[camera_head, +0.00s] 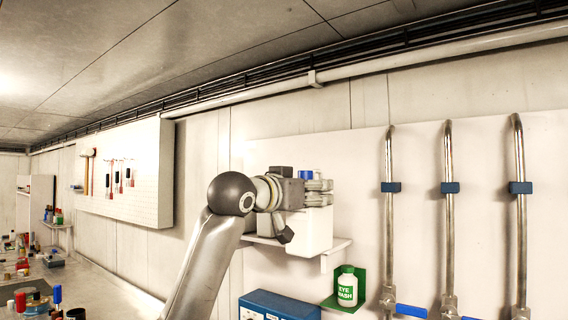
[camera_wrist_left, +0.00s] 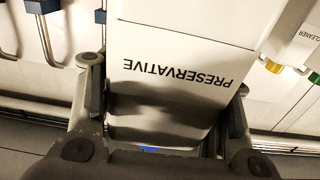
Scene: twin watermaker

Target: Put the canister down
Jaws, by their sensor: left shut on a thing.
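The white canister (camera_head: 312,232) hangs upright at the small wall shelf (camera_head: 338,247), with a blue cap on top. My left gripper (camera_head: 316,192) is shut on its upper part. In the left wrist view the canister (camera_wrist_left: 150,30) shows upside down, with the word PRESERVATIVE on it, between the two fingers of my left gripper (camera_wrist_left: 165,85). In the head view the canister's lower end covers part of the shelf's front edge. I cannot tell whether its base touches the shelf. My right gripper is not in view.
An eye wash bottle (camera_head: 347,287) in a green holder and a blue box (camera_head: 278,305) sit below the shelf. Steel pipes (camera_head: 448,210) with blue-handled valves stand to the right. A cluttered workbench (camera_head: 100,285) runs along the left. A white CLEANER container (camera_wrist_left: 304,38) shows in the wrist view.

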